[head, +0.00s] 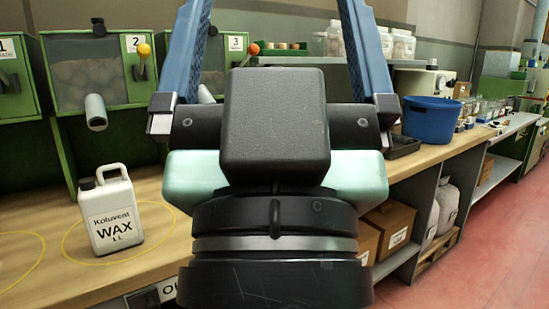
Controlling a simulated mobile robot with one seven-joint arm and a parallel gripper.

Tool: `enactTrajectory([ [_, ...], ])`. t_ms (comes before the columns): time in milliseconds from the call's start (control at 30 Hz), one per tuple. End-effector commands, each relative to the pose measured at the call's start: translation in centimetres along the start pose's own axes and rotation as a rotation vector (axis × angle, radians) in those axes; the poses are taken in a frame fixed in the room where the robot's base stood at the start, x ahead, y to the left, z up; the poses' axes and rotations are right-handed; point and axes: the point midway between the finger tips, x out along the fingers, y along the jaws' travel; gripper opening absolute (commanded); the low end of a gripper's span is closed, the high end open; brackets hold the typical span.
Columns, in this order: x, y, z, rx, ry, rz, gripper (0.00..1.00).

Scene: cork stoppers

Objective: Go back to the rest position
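My gripper (272,12) fills the middle of the head view, close to the camera. Its two blue fingers are spread wide apart and point up and away, with their tips at or past the top edge. No object shows between the visible parts of the fingers, so it looks empty. The black wrist and pale green hand body hide the middle of the wooden bench (150,195). A white jug labelled Kotuvent WAX (112,215) stands upright on the bench at the left, inside a yellow ring, apart from my gripper.
Green numbered dispensers (92,75) line the back left of the bench. A blue tub (430,120) stands to the right. Cardboard boxes (392,225) and pale sacks (447,205) sit below the bench. The red floor (480,260) at the right is clear.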

Motion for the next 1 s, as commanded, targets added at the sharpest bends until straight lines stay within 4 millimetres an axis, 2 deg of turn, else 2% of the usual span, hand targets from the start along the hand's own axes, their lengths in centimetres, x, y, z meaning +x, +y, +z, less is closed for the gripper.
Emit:
enactTrajectory([
  [33,2.4,0.0,-2.2,0.001,-0.001,-0.001,1.00],
  [600,15.2,-0.1,-14.2,0.002,-0.003,-0.002,1.00],
  [800,17.9,-0.1,-16.8,0.003,-0.004,-0.002,1.00],
  [1000,18.6,-0.1,-17.3,0.003,-0.004,-0.002,1.00],
])
